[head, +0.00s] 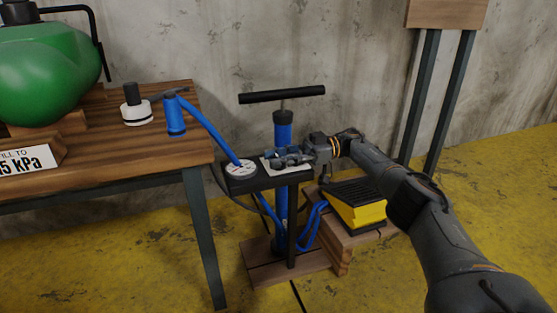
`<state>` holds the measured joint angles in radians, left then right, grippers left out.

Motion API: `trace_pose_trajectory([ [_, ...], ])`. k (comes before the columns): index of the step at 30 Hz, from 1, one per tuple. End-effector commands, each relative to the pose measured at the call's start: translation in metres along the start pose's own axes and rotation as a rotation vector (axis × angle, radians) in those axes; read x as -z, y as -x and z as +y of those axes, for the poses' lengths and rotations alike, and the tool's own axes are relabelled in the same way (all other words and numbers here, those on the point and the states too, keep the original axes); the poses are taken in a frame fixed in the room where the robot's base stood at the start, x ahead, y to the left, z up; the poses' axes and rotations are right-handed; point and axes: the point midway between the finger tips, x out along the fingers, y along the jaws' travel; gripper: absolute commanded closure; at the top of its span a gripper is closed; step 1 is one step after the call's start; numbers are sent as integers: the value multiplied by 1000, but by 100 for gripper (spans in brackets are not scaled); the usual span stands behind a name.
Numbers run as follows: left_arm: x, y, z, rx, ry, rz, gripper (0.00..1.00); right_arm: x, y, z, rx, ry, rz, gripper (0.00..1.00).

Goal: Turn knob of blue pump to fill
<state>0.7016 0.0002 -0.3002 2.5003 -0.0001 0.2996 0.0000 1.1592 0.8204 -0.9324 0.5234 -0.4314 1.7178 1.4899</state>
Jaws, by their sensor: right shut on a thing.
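The blue pump (283,132) stands upright on a wooden base on the floor, with a black T-handle (282,95) on top. A small dark shelf (262,182) in front of it carries a round white gauge (240,168) and a pale plate. My right gripper (285,160) reaches in from the right over this plate. It is shut on a small blue part there, which looks like the knob; the fingers cover much of it, and its setting cannot be read. My left gripper is out of view.
A wooden table (110,155) at left holds a green inflatable (55,75), a white-and-black valve piece (134,107), a blue hose fitting (174,112) and a pressure sign (28,160). A yellow foot pump (357,209) sits on a low wooden block at right. The wall is close behind.

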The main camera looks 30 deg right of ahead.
Motion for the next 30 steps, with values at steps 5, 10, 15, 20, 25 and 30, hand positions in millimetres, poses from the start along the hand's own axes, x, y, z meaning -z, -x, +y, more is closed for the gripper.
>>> trace_pose_trajectory([
  [5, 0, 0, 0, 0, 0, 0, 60, 0, -2, 0, 5, 0, 0, 98],
  [10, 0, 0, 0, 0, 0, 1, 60, 0, -2, 0, 4, 0, 0, 43],
  [15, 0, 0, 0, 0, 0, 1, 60, 0, -1, 0, 2, 0, 0, 43],
  [20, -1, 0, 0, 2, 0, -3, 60, 5, -1, 0, 2, 2, 0, 43],
  [25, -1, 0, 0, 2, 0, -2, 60, 31, 0, 0, 2, 5, 0, 43],
  [30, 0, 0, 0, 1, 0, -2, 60, 65, -1, 0, 3, 6, 0, 43],
])
